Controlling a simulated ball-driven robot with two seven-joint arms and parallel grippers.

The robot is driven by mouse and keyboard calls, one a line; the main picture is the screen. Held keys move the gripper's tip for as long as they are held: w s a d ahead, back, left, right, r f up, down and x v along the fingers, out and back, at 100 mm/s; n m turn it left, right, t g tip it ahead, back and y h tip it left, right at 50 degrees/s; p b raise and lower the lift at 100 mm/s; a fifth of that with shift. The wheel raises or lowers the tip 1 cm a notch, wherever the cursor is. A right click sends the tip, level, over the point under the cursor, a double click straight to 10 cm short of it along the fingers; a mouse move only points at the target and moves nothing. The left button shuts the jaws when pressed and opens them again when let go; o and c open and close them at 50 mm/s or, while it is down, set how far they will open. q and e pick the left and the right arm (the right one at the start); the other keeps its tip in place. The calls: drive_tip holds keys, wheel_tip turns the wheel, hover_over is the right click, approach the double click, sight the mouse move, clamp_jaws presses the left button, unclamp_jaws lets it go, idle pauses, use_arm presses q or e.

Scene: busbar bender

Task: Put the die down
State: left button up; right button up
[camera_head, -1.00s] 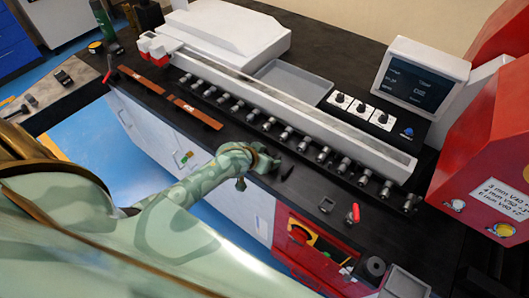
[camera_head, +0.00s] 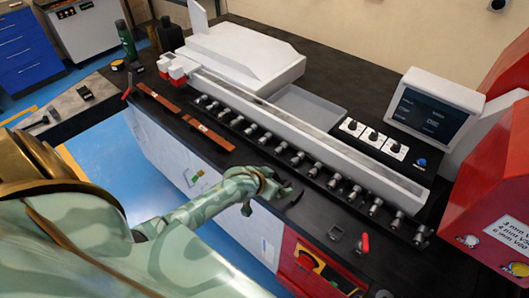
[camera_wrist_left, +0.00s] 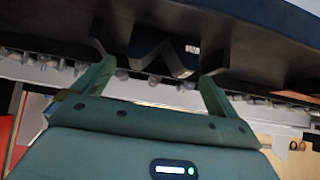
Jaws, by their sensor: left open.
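My left gripper (camera_head: 272,187) is at the front part of the black bench, in front of the row of metal rollers. In the left wrist view its two green fingers (camera_wrist_left: 152,85) are spread apart. A dark die with a V-shaped notch (camera_wrist_left: 140,50) and a small white label shows between and beyond the fingertips, against the dark bench surface. I cannot tell whether a finger touches it. In the head view a small dark piece (camera_head: 296,196) shows just right of the gripper; the hand hides the rest. My right gripper is not in view.
Copper bars (camera_head: 210,133) lie left of the gripper. The roller row (camera_head: 290,155) and long white rail (camera_head: 320,140) run behind it. A small dark block (camera_head: 335,233) and a red-handled tool (camera_head: 365,243) stand to the right. Bare bench lies between.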

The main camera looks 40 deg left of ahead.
use_arm(q)
drive_tip(key=p+v, duration=0.1)
drive_tip(key=v, duration=0.9)
drive_tip(key=shift+p, duration=0.4)
drive_tip(key=s+f+g, duration=0.2)
drive_tip(key=s+f, duration=0.3)
drive_tip(key=f, duration=0.4)
drive_tip(key=s+f+g, duration=0.1)
drive_tip(key=s+f, duration=0.5)
drive_tip(key=f, duration=0.4)
drive_tip(key=s+d+f+m+g, duration=0.1)
drive_tip(key=s+d+f+g, duration=0.1)
drive_tip(key=s+f, duration=0.4)
drive_tip(key=s+d+f+m+g, duration=0.1)
drive_tip(key=s+f, duration=0.6)
drive_tip(key=s, duration=1)
drive_tip(key=shift+s+d+m+g+y, duration=0.25)
drive_tip(key=shift+d+m+g, duration=0.2)
drive_tip(key=shift+g, duration=0.35)
